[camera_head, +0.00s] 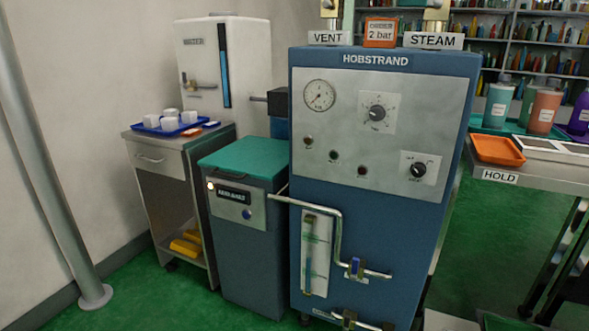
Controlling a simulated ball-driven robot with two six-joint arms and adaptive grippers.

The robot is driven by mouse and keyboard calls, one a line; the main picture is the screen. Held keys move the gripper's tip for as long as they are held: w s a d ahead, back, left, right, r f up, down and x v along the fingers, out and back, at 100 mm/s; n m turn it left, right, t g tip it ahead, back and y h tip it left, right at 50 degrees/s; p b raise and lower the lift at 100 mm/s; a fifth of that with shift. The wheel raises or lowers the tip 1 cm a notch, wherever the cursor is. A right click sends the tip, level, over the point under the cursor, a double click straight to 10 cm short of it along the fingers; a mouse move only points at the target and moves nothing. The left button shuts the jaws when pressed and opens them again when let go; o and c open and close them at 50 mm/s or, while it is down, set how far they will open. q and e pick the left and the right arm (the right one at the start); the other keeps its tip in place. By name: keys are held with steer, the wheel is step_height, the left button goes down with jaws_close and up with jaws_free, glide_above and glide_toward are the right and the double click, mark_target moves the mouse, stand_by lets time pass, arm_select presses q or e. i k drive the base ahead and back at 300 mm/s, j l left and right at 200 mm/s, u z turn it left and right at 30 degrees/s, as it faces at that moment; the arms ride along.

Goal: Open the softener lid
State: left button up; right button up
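The softener appears to be the low blue cabinet (250,260) left of the large HOBSTRAND machine. Its flat teal lid (243,158) lies closed on top. A grey front panel (236,205) below the lid carries a dark label too small to read, a blue round mark and a small lit lamp at its upper left. A metal pipe runs from the softener's right side to the front of the machine. Neither of my grippers is in view.
The tall HOBSTRAND machine (380,230) stands close against the softener's right side. A grey cart (160,200) with a blue tray (153,130) of white cubes stands at its left. A white WATER tank (240,60) is behind. Green floor is open in front.

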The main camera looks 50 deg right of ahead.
mark_target(263, 158)
steer(key=z, duration=1)
steer(key=i+j+z, duration=0.2)
steer(key=i+j, duration=0.2)
steer(key=j, duration=0.15)
